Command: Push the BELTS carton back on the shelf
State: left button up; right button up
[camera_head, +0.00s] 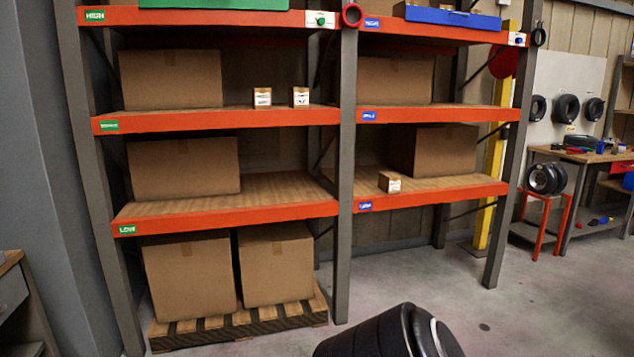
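Three small cartons with white labels stand on the shelves, and the print is too small to tell which one reads BELTS. One small carton (390,182) is on the low shelf of the right bay, close to its orange front edge. Two more, a left one (262,97) and a right one (301,96), stand side by side near the front edge of the middle shelf in the left bay. All three are upright. Neither of my grippers is in view.
Large brown boxes (184,168) stand on the shelves, and two more are on a pallet (240,328) below. A grey upright (346,160) divides the bays. A dark rounded shape (375,335) fills the bottom middle. A red stool (545,220) stands right; the floor before the right bay is clear.

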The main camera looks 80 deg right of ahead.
aim_at(390, 182)
jog(key=z, duration=3.05)
jog(key=i+u, duration=0.1)
jog(key=i, duration=1.25)
jog(key=i+l, duration=0.1)
jog(key=i, duration=1.3)
jog(key=j+u, duration=0.05)
